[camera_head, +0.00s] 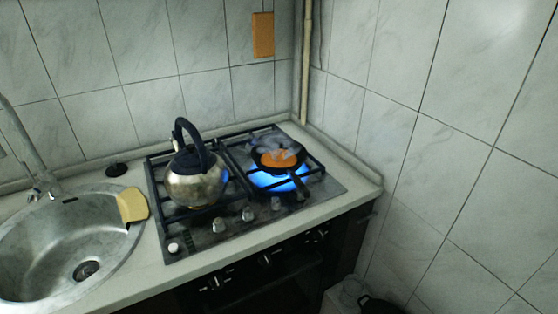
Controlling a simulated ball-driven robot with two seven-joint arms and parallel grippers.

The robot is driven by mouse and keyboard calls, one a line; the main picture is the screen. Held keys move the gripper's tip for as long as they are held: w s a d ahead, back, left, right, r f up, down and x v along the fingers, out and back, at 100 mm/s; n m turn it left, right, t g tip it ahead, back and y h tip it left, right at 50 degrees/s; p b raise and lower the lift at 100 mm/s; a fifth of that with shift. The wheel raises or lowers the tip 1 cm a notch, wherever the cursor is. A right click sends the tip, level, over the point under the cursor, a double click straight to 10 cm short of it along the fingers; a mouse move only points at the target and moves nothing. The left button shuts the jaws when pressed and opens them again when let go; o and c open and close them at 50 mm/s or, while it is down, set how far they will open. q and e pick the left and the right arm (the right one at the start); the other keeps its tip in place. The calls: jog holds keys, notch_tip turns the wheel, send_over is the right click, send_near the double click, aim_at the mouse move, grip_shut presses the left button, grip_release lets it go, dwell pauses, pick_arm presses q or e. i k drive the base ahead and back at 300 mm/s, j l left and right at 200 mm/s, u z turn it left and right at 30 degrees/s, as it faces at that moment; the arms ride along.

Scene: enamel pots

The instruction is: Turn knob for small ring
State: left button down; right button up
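A gas hob (200,242) is set in the counter, with black grates. Knobs line its front edge: a left knob (219,224), a middle knob (248,214) and a right knob (276,204). A steel kettle (195,188) with a black handle stands on the left side; a small blue glow shows at its right edge. A small dark pan (262,158) with orange contents sits on the right side, its handle toward the front. Blue flame (270,181) burns below it. Which ring is the small one is hard to tell. Neither of my grippers is in view.
A steel sink (50,242) with a tap (35,165) is at the left, a yellow cloth or sponge (132,204) on its rim. A white button (173,248) is at the hob's front-left corner. An oven (265,275) is below. Tiled walls close the back and right.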

aim_at(273, 206)
jog(key=j+z, duration=0.25)
jog(key=z, duration=0.15)
jog(key=k+j+z, duration=0.1)
jog(key=j+z, duration=0.35)
jog(key=z, duration=0.3)
jog(key=k, duration=0.05)
